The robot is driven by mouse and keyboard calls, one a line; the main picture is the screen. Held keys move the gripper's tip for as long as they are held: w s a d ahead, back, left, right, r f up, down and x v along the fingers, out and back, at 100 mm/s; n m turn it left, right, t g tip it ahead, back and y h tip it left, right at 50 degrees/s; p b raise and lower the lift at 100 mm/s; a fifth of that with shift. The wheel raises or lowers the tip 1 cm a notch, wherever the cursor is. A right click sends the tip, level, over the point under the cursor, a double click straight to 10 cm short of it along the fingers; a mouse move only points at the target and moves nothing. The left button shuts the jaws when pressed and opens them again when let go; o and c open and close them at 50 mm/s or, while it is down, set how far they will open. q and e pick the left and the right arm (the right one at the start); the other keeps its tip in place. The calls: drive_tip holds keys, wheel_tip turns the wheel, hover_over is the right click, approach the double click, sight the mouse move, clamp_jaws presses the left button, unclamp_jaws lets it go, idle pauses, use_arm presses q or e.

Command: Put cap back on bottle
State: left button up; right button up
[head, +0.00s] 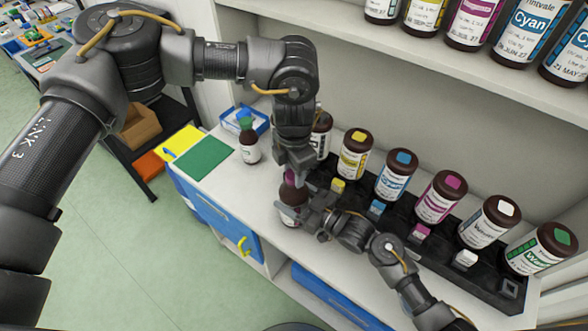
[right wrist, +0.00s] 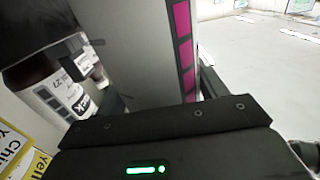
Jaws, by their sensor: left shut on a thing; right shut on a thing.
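In the head view, my left gripper (head: 291,168) points down and is shut on a magenta cap (head: 290,178). The cap is right above a dark brown bottle (head: 292,194) near the counter's front edge. I cannot tell whether cap and bottle touch. My right gripper (head: 297,216) comes from the lower right and is shut around the bottle, hiding much of its lower part. In the right wrist view, the bottle's pale label with magenta squares (right wrist: 183,50) fills the middle, close to the gripper body; the fingertips are hidden.
A black rack (head: 400,254) holds several capped bottles, including yellow (head: 354,155) and cyan (head: 393,177). A small green-topped bottle (head: 249,142) stands left, near a green mat (head: 203,158) and blue tray (head: 262,121). A shelf (head: 420,65) with more bottles is above.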

use_arm(q)
drive_tip(key=o, duration=1.1)
drive_tip(key=shift+r, duration=0.1)
drive_tip(key=shift+r, duration=2.2)
drive_tip(key=shift+r, duration=0.1)
drive_tip(key=shift+c, duration=0.3)
